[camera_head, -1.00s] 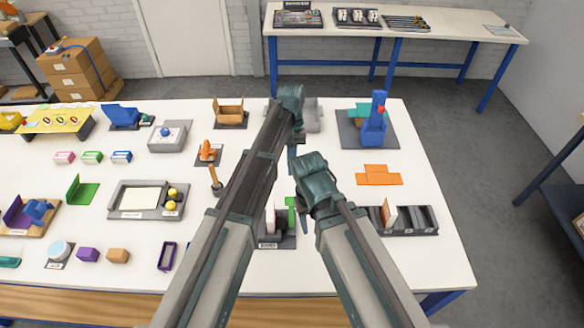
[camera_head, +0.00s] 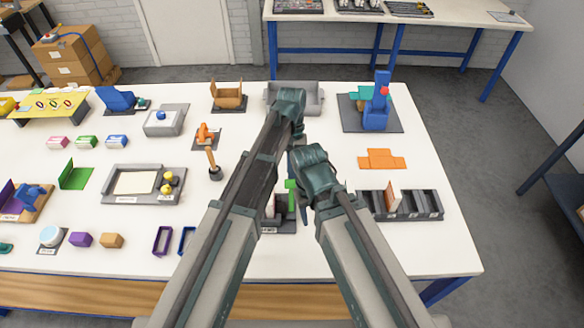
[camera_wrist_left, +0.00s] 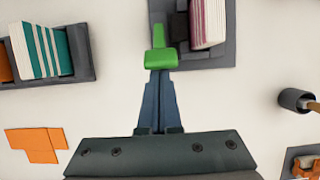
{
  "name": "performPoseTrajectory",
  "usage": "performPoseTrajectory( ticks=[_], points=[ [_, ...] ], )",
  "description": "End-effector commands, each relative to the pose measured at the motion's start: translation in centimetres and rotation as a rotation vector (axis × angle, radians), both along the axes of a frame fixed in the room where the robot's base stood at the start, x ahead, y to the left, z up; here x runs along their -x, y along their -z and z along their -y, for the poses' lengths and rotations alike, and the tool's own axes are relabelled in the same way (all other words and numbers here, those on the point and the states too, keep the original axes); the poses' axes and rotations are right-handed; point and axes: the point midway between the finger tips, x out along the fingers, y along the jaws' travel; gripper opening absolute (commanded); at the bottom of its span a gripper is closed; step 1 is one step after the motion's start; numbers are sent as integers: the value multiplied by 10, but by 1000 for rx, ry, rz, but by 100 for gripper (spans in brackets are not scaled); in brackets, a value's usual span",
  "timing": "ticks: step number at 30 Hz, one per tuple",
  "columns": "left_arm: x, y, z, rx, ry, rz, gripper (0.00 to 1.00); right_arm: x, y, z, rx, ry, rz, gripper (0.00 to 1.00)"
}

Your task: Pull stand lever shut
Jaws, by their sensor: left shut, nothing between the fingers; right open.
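The stand (camera_head: 283,227) is a dark grey holder near the table's front middle, partly hidden behind my arms. It also shows in the left wrist view (camera_wrist_left: 218,57), holding a white and dark red book-like block (camera_wrist_left: 208,22). Its green lever (camera_head: 290,186) stands at its side, and the green end (camera_wrist_left: 160,61) shows in the left wrist view. My left gripper (camera_wrist_left: 157,76) is shut and empty, its tips right at the lever's green end; I cannot tell whether they touch. My right gripper (camera_head: 307,196) is open and empty, just right of the lever.
A grey divided rack (camera_head: 420,204) with upright pieces stands to the right. An orange flat piece (camera_head: 381,159) lies behind it. The white table (camera_head: 450,245) is clear at the front right.

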Motion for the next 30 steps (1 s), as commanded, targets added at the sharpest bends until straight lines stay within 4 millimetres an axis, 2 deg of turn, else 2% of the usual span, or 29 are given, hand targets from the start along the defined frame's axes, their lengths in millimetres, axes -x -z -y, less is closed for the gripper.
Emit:
performPoseTrajectory(
  ticks=[11, 30],
  points=[
    [1, 0, 0, 0, 0, 6, 0, 0, -1, 0, 0, 0, 0, 50],
    [8, -4, -1, -2, -2, 146, 0, 0, -13, 0, 0, -1, 0, 50]
  ],
)
